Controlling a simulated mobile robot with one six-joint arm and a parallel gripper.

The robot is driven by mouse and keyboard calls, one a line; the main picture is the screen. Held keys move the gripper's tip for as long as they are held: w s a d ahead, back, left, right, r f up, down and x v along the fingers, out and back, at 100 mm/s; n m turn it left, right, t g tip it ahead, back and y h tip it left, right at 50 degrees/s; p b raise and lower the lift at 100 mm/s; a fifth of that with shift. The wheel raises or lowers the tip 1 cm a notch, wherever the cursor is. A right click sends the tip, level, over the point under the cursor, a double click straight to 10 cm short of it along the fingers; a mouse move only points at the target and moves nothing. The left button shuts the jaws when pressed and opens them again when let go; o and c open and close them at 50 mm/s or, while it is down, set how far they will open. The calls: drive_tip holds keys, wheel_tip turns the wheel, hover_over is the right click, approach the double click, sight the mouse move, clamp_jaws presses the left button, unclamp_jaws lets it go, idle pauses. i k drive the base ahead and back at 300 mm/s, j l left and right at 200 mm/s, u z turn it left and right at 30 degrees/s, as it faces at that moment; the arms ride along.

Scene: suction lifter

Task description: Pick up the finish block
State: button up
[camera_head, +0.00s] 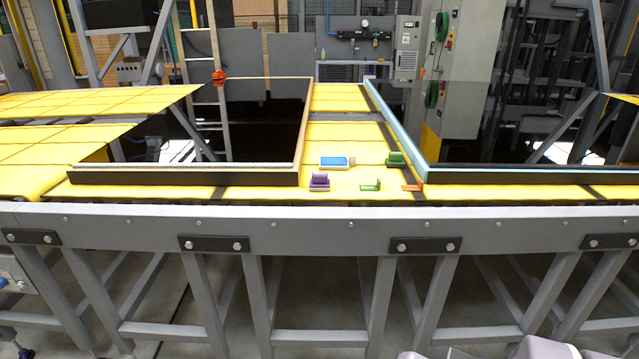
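Several small coloured pieces lie on the yellow top, and none carries a mark I can read as the finish block. They are a stepped purple block (319,182), a blue-and-white block (334,162), a dark green block (395,159), a small green piece (370,186) and a flat orange piece (413,187). The purple block stands near the front edge. The dark green block is close to the frame at right. My gripper is not in view. Pale rounded parts at the bottom right, probably of my arm, show far in front of the pieces.
The yellow top (345,133) sits on a grey steel frame (330,230). A wood-edged frame with dark sides (180,178) stands left of the pieces. A light-blue-edged frame (392,128) stands right. Between them the strip is mostly clear. A grey cabinet (462,60) stands behind.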

sight(320, 182)
drive_tip(key=i+u, duration=0.4)
drive_tip(key=i+l+u, duration=0.25)
drive_tip(key=i+u, duration=0.15)
drive_tip(key=i+l+u, duration=0.3)
drive_tip(key=u, duration=0.15)
drive_tip(key=i+l+u, duration=0.4)
